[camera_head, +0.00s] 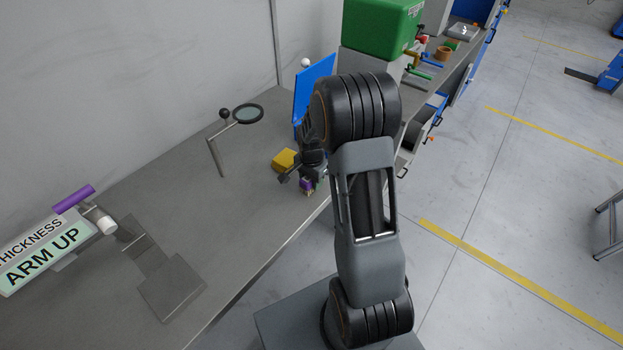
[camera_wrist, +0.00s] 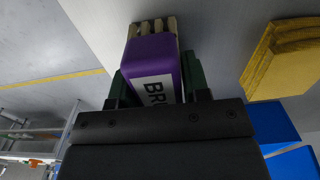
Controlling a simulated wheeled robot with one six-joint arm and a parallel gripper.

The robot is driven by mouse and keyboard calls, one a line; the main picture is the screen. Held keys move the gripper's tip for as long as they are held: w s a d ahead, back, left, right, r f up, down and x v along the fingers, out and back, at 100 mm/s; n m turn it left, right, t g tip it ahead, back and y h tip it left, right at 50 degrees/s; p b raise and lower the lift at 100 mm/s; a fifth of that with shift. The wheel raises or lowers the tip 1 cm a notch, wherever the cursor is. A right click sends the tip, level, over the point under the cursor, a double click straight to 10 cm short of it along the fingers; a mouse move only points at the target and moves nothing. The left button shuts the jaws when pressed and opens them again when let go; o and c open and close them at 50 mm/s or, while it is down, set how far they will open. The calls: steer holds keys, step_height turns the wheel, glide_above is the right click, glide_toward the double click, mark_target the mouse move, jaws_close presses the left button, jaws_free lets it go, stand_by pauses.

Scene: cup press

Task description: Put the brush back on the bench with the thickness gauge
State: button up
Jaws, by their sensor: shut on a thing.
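The brush is a purple block with a white label reading "BR" and pale tan bristles, and it fills the middle of the wrist view (camera_wrist: 152,58). My gripper (camera_wrist: 155,82) is shut on the brush, with a dark green finger on each side of it. In the head view the brush (camera_head: 306,185) shows at my gripper (camera_head: 308,175), over or on the bench near its front edge; I cannot tell if it touches. The thickness gauge (camera_head: 45,250), with a sign reading "THICKNESS" and "ARM UP", stands on the bench (camera_head: 235,215) at the left.
A yellow block (camera_head: 285,160) lies just behind my gripper, and also shows in the wrist view (camera_wrist: 285,58). A magnifier on a stand (camera_head: 248,114) and an upright blue panel (camera_head: 313,85) are nearby. A green machine (camera_head: 380,25) stands behind. The bench between gauge and magnifier is clear.

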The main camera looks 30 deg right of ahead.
steer(key=shift+f, duration=0.1)
steer(key=o, duration=0.9)
step_height(320, 180, up, 12)
steer(key=shift+f+b, duration=0.1)
steer(key=shift+b, duration=0.2)
steer(key=s+a+r+n+t, duration=0.1)
steer(key=s+a+r+n, duration=0.1)
steer(key=s+a+n, duration=0.1)
steer(key=s+a+r+n+t, duration=0.1)
steer(key=s+a+r+n, duration=0.2)
steer(key=s+n, duration=0.2)
steer(key=s+a+r+n+t, duration=0.2)
steer(key=s+n, duration=0.3)
steer(key=s, duration=0.3)
steer(key=shift+a+r, duration=0.5)
steer(key=shift+a, duration=0.2)
